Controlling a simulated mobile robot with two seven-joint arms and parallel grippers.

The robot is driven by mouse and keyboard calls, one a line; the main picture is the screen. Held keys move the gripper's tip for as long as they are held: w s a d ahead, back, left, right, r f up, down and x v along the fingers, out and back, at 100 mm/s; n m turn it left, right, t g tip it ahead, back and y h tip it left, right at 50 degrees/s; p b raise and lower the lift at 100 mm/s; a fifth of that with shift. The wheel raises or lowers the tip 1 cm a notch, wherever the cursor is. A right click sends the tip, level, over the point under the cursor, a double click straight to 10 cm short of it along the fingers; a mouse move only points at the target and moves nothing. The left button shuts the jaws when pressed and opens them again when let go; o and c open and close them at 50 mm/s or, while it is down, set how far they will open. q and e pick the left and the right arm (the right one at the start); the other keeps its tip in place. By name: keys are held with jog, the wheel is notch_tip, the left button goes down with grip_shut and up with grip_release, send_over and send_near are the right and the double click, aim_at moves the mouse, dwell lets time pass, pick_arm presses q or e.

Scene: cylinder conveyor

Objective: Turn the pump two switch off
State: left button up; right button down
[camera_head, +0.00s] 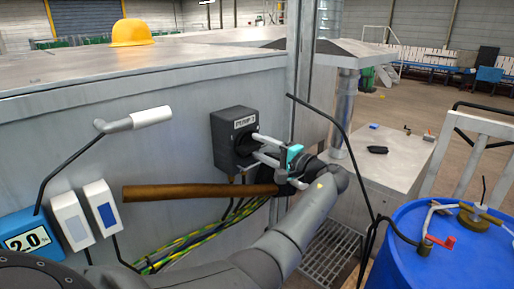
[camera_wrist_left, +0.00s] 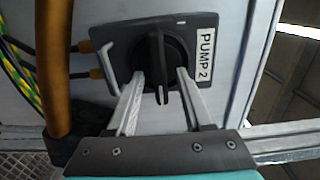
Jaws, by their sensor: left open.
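The pump two switch (camera_head: 235,138) is a dark box with a round black knob on the grey metal wall, left of centre in the head view. In the left wrist view the switch box (camera_wrist_left: 109,46) carries a white "PUMP 2" label. Its knob (camera_wrist_left: 160,92) has a narrow raised grip. My left gripper (camera_head: 256,147) is at the front of the switch. In the left wrist view the open fingers of my left gripper (camera_wrist_left: 160,72) reach either side of the knob's grip, with gaps showing. Exact contact is hard to tell. My right gripper is out of view.
A brown bar (camera_head: 190,192) with a dark end lies just below the switch. Yellow-green cables (camera_head: 190,245) run beneath it. A white-handled lever (camera_head: 150,117), two wall switches (camera_head: 103,205) and a blue meter (camera_head: 28,235) are left. A blue barrel (camera_head: 400,250) stands right.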

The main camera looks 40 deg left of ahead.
pick_arm(q)
jog(key=s+d+b, duration=0.1)
jog(key=d+b, duration=0.2)
jog(key=d, duration=1)
jog(key=shift+d, duration=0.35)
jog(key=shift+s, duration=0.1)
